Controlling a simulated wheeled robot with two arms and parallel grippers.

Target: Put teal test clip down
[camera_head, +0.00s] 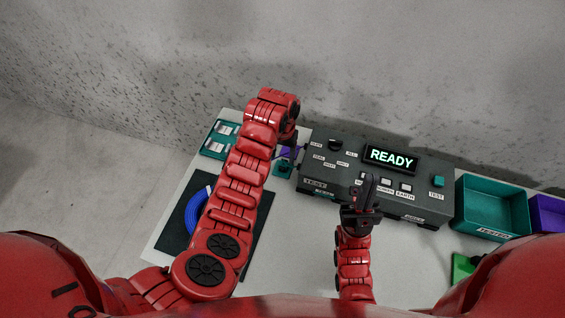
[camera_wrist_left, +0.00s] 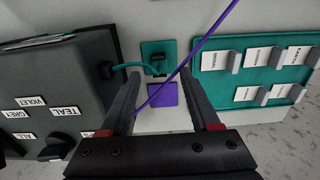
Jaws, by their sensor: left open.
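In the left wrist view the teal test clip (camera_wrist_left: 157,68) lies at the teal square pad (camera_wrist_left: 150,47). Its short teal lead (camera_wrist_left: 128,66) runs to a dark plug on the tester's side. My left gripper (camera_wrist_left: 158,90) is open, its fingers apart on either side of the pads, with nothing gripped. In the head view its arm reaches to the tester's left end, and the wrist partly hides the jaws. My right gripper (camera_head: 369,190) stands in front of the tester (camera_head: 330,172), its fingers seen edge-on.
A purple pad (camera_wrist_left: 163,95) lies beside the teal one. A purple lead (camera_wrist_left: 205,42) crosses above the pads. A teal labelled board (camera_wrist_left: 262,72) is at right. In the head view, a blue cable coil (camera_head: 194,212) lies on a dark mat; a teal bin (camera_head: 492,205) stands right.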

